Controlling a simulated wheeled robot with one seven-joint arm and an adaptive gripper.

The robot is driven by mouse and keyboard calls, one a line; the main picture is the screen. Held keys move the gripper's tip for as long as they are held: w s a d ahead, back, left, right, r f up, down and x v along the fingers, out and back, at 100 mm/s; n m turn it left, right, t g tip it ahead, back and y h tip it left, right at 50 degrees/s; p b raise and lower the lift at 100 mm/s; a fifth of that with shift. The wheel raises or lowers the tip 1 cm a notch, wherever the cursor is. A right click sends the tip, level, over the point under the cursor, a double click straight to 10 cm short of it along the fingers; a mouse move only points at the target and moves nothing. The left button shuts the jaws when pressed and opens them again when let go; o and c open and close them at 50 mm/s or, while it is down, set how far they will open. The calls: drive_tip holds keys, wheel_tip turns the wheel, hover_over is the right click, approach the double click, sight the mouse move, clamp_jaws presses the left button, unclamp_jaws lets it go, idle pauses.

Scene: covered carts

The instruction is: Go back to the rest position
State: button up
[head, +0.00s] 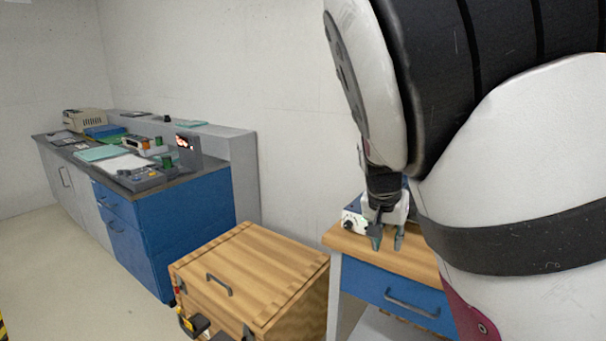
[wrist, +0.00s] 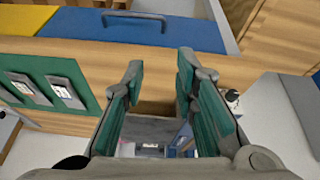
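My gripper (head: 386,241) hangs fingers-down at the end of my arm, above or in front of the wooden top of a small bench (head: 405,262) with a blue drawer. In the wrist view my gripper (wrist: 161,72) has its two green-padded fingers apart, with nothing held between them. A wooden edge and a grey gap show behind the fingers. My own arm covers much of the right side of the head view and hides part of the bench.
A wooden covered cart (head: 255,262) with a grey handle stands left of the bench. A blue and grey counter (head: 190,220) with equipment runs along the wall. A white device (head: 352,220) sits beside my gripper. Open floor (head: 60,270) lies at left.

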drive_tip(key=s+r+n+y+p, duration=0.1)
drive_tip(key=s+r, duration=0.3)
drive_tip(key=s, duration=0.8)
drive_tip(key=s+r+n+y+p, duration=0.1)
drive_tip(key=s+r+n+p, duration=0.2)
drive_tip(key=s, duration=0.9)
drive_tip(key=s+r+n+p, duration=0.2)
drive_tip(key=s+r, duration=0.4)
drive_tip(key=s, duration=0.7)
drive_tip(key=shift+r+t+y, duration=0.3)
drive_tip(key=shift+t+y, duration=0.1)
drive_tip(key=shift+a, duration=0.1)
